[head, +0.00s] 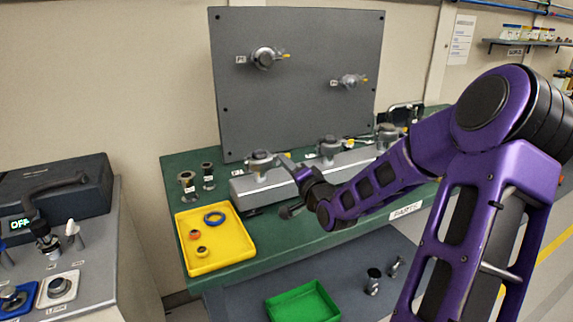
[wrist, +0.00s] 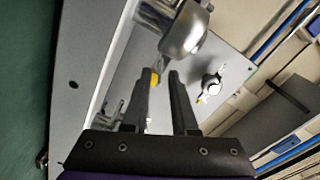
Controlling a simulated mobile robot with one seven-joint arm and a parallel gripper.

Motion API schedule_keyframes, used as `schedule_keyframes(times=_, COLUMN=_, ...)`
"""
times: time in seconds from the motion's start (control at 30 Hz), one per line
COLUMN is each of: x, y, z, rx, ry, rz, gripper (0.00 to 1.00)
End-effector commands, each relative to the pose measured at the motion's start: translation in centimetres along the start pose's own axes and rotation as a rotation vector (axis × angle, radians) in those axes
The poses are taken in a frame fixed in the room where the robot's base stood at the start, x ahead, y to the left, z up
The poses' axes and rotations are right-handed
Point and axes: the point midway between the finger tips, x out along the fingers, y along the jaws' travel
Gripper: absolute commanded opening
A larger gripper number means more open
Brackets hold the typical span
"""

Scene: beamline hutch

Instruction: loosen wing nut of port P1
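The nearest port is the left one of three metal ports on the grey bench block; it shows in the head view (head: 260,162), its label too small to read. In the wrist view a round metal port body (wrist: 184,32) stands just beyond my fingertips. A small grey wing-like part with a yellow end (wrist: 154,79) shows at the gap between my fingers. My gripper (wrist: 164,76) is open, its fingers apart around that part; I cannot tell if they touch it. In the head view my gripper (head: 284,160) is just right of the left port.
A grey upright panel (head: 310,110) carries two more ports (head: 265,57), (head: 348,81) with yellow-tipped parts. A yellow tray (head: 225,258) with rings lies at the bench's front left. A green bin (head: 303,303) is below.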

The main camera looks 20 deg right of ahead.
Motion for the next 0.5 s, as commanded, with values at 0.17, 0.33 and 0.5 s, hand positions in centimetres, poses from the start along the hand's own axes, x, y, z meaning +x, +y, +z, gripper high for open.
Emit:
schedule_keyframes(times=0.17, x=0.01, y=0.0, z=0.01, rx=0.0, ry=0.0, rz=0.0, gripper=0.0)
schedule_keyframes(times=0.33, x=0.01, y=0.0, z=0.01, rx=0.0, ry=0.0, rz=0.0, gripper=0.0)
schedule_keyframes(times=0.5, x=0.01, y=0.0, z=0.01, rx=0.0, ry=0.0, rz=0.0, gripper=0.0)
